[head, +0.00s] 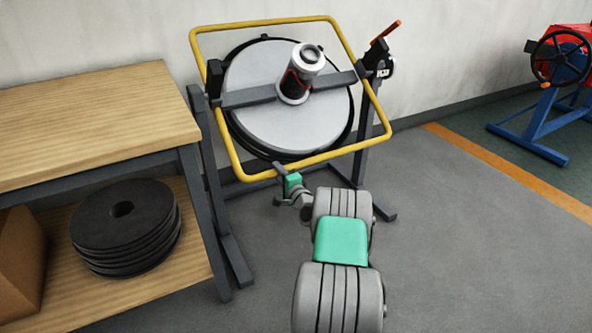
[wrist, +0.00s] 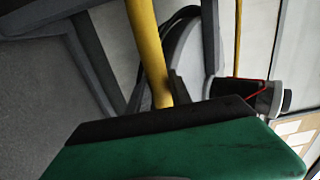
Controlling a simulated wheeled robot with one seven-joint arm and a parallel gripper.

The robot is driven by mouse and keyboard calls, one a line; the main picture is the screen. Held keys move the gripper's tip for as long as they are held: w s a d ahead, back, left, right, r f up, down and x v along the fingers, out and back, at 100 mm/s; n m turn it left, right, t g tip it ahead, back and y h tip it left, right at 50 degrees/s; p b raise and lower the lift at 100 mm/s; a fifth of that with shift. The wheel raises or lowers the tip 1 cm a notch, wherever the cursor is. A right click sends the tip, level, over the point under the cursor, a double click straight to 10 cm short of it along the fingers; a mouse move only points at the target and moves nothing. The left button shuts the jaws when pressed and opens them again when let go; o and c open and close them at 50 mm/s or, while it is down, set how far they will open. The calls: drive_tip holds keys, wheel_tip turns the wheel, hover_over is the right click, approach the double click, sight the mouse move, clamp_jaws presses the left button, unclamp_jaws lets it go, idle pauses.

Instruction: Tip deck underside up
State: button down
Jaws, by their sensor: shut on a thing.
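The deck (head: 322,122) is a round grey plate with a black rim, held in a yellow tube frame (head: 262,24) on a dark grey stand. It leans back, its motor side facing me. A silver and black motor (head: 308,62) sticks out from its middle, in front of a dark crossbar. In the wrist view the yellow bar (wrist: 149,50) runs down behind my gripper's dark finger edge (wrist: 165,120). The grip itself is mostly hidden there.
A lever with an orange-red handle (head: 386,32) sits at the stand's right pivot. A wooden-topped bench (head: 90,115) stands close at left, with black discs (head: 125,225) on its shelf. A blue stand (head: 545,125) is far right.

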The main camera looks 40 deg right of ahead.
drive_tip(key=shift+a+f, duration=0.1)
drive_tip(key=shift+f, duration=0.25)
